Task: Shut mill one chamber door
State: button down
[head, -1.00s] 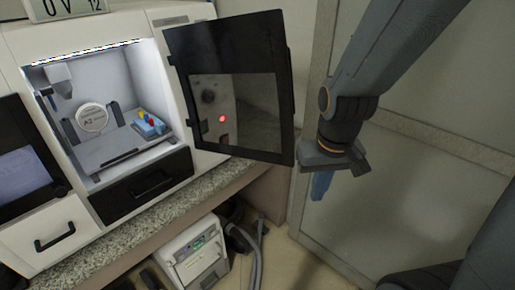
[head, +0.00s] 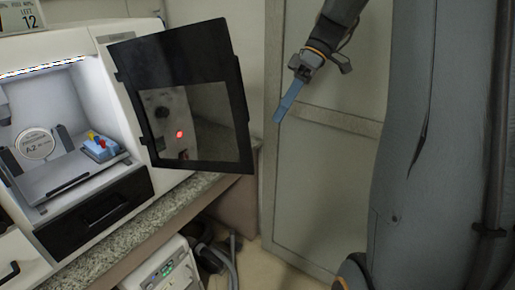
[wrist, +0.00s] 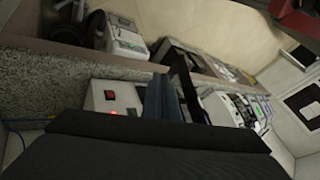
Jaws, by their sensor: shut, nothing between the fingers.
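The mill's chamber door (head: 222,70) is a black-framed panel with a dark window, standing wide open to the right of the lit chamber (head: 52,110). Inside the chamber are a round disc marked A2 (head: 36,145) and a blue block with red and yellow parts (head: 100,148). My gripper (head: 281,114) is shut and empty, to the right of the door and apart from it in the picture, its blue fingers pointing down and left. The blue fingers also show in the wrist view (wrist: 164,98); I cannot make out the door for sure there.
A granite-topped counter (head: 130,232) carries the mill (head: 115,40). Below it stand a white unit with a small display (head: 165,268) and a grey hose (head: 222,262). A pale panelled wall (head: 330,165) is behind my gripper. A black drawer front (head: 95,212) is under the chamber.

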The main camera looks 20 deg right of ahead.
jog(key=s+a+f+p, duration=0.4)
jog(key=a+f+p, duration=0.1)
jog(key=a, duration=0.3)
jog(key=shift+a+f, duration=0.15)
jog(key=shift+f, duration=0.7)
